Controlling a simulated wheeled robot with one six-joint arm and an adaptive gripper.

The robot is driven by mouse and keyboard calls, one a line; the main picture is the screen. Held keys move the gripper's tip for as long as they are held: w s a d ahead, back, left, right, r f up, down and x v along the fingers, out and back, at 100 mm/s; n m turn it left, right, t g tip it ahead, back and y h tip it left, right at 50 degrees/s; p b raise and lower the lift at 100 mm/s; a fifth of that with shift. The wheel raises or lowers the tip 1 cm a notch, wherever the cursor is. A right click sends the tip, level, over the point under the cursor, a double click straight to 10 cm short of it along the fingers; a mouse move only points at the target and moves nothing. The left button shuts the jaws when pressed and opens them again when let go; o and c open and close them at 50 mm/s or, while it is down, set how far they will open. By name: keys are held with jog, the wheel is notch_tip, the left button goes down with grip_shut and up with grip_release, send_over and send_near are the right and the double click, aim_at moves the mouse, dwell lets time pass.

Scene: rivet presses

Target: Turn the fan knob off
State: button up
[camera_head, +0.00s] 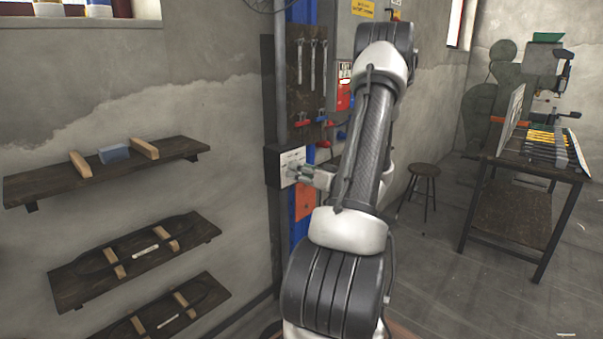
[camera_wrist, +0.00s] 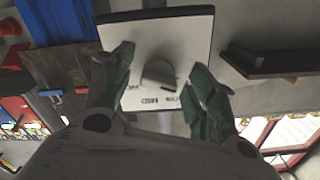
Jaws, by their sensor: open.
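The fan control box (camera_head: 285,167) is a dark box with a pale front plate, fixed to the post left of my arm in the head view. In the wrist view its pale plate (camera_wrist: 180,40) fills the upper middle, with lettering below the knob. The grey fan knob (camera_wrist: 158,74) stands out from the plate. My gripper (camera_wrist: 162,82) is open, with one finger on each side of the knob and a gap on both sides. In the head view my gripper (camera_head: 300,172) is at the plate and the knob is not clearly visible.
A tool board (camera_head: 308,75) with wrenches hangs above the box. Dark wall shelves (camera_head: 110,170) are at left. A stool (camera_head: 424,185) and a workbench (camera_head: 520,210) with tools stand at right. Part of a fan (camera_head: 268,3) shows at the top.

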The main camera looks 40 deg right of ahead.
jog(key=shift+s, duration=0.1)
jog(key=s, duration=1.1)
jog(key=shift+s+d, duration=0.35)
jog(key=shift+d, duration=0.1)
